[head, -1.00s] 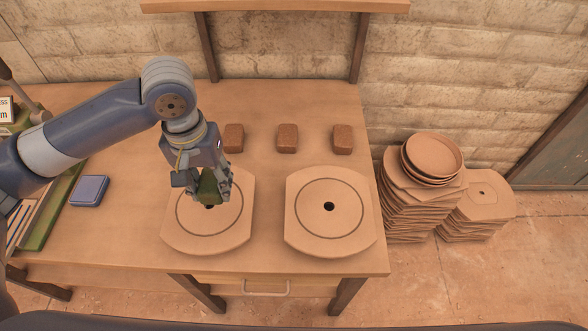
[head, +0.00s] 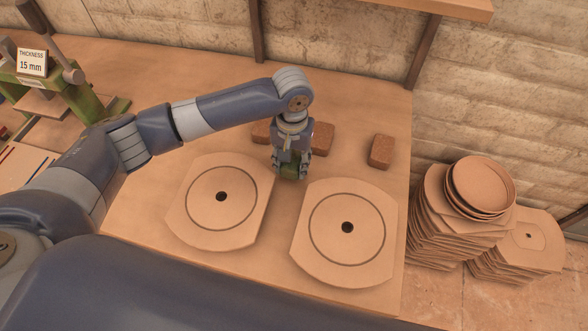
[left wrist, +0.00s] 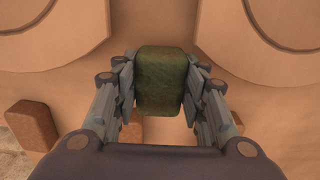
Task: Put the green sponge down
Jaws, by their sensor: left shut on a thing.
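The green sponge (head: 290,171) is between the fingers of my left gripper (head: 289,172), which is shut on it. In the head view they are over the wooden table (head: 345,85), at the back of the gap between two pale plates. The left wrist view shows the sponge (left wrist: 161,80) held upright between both fingers (left wrist: 160,88), with bare tabletop around it. I cannot tell whether the sponge touches the table. My right gripper is not in view.
The left plate (head: 190,222) and right plate (head: 320,255) each have a dark centre hole. Brown blocks stand behind my gripper, one at the right (head: 381,151). Stacked plates (head: 440,235) stand beyond the table's right edge. A green press (head: 80,98) is at the left.

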